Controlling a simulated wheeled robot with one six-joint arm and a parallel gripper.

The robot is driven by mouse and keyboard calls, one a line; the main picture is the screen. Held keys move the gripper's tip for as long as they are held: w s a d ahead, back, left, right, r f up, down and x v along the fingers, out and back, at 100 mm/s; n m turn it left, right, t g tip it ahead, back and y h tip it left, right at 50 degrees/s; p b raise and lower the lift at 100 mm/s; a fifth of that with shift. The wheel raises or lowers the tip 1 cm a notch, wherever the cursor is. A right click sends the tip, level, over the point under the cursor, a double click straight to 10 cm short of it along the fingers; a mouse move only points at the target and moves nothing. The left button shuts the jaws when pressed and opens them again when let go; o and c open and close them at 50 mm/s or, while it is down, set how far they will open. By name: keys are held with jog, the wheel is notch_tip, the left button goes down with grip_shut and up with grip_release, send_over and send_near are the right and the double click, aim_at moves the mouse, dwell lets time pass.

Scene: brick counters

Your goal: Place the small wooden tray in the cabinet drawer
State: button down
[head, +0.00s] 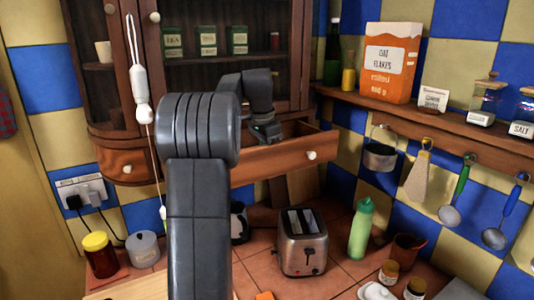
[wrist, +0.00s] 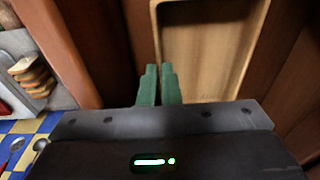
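The small wooden tray (wrist: 212,55) is pale with a raised rim and shows in the wrist view, with brown wood on both sides. In the wrist view my gripper (wrist: 158,70) has its green fingers close together at the tray's left rim, which runs between them. In the head view my gripper (head: 268,136) is over the open cabinet drawer (head: 285,156), just behind its front panel. The arm hides part of the drawer, and the tray is not clear in that view. I cannot tell whether the tray touches the drawer floor.
The cabinet (head: 93,28) with glass doors stands above the drawer. A toaster (head: 303,250) and a green bottle (head: 361,230) stand on the counter below. At the right, a shelf (head: 450,128) carries an oat flakes box (head: 388,65) and jars, with utensils hanging under it.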

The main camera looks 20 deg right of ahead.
jog(key=c, duration=1.6)
grip_release()
jog(key=shift+o, duration=0.2)
notch_tip(320, 180, up, 12)
jog(key=a, duration=0.1)
jog(key=shift+s+a, duration=0.15)
jog(key=shift+a, duration=0.1)
